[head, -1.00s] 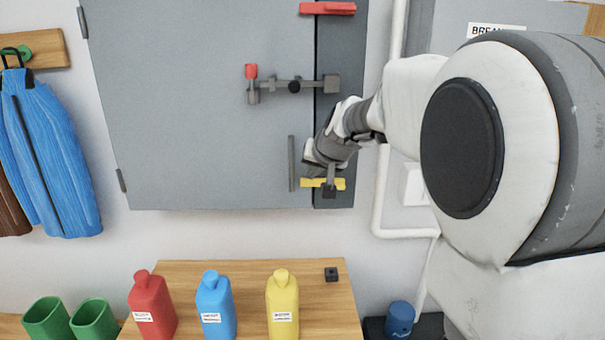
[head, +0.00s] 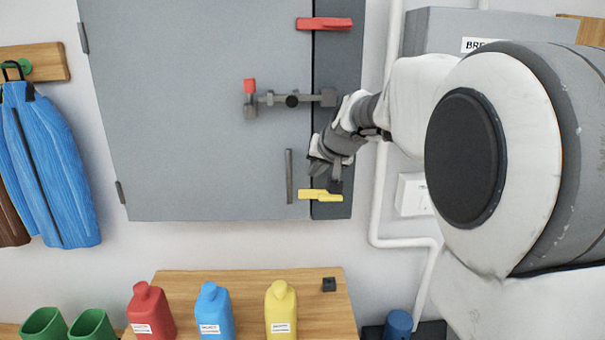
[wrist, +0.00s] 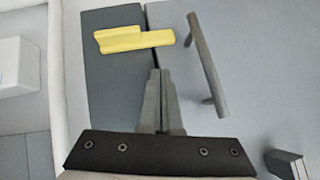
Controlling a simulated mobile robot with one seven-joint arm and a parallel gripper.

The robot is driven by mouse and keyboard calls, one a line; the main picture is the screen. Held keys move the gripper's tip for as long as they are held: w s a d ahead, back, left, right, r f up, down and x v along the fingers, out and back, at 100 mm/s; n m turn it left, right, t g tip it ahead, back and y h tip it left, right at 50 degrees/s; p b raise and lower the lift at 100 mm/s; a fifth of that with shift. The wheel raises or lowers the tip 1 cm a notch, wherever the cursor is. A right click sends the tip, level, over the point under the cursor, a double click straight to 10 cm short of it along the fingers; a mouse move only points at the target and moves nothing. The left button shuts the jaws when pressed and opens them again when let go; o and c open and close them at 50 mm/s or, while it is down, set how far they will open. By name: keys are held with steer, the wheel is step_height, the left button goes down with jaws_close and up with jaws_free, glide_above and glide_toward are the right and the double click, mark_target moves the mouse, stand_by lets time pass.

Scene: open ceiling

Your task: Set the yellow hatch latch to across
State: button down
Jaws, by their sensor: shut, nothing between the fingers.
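The yellow hatch latch (head: 320,196) lies nearly horizontal near the lower edge of the grey hatch (head: 200,150). It reaches across the seam between the door and the dark side frame (head: 330,208). In the wrist view the latch (wrist: 135,39) also spans that seam, with its wider part over the dark frame. My gripper (head: 335,187) is beside the latch, just above it in the head view. In the wrist view the fingers (wrist: 160,75) are together and empty, with a visible gap between their tips and the latch.
A vertical grey handle (head: 290,176) stands left of the latch; it also shows in the wrist view (wrist: 208,65). A grey bar with a red end (head: 250,86) and a red latch (head: 324,23) are higher up. Bottles stand on a wooden table (head: 240,285) below.

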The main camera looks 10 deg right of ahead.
steer(key=w+a+r+v, duration=0.1)
steer(key=a+v, duration=0.1)
steer(key=v, duration=0.7)
steer(key=s+a+f+n+g, duration=0.1)
steer(key=s+f, duration=0.2)
steer(key=s, duration=0.6)
steer(key=s+a+f+n+g+p, duration=0.1)
steer(key=s+f, duration=0.3)
steer(key=s, duration=0.5)
steer(key=s+a+f+n+g+p, duration=0.1)
steer(key=s+f, duration=0.3)
steer(key=s, duration=0.6)
steer(key=shift+a+n+g+h, duration=0.3)
steer(key=shift+a+g+h, duration=0.1)
steer(key=shift+a, duration=0.2)
steer(key=shift+s, duration=0.1)
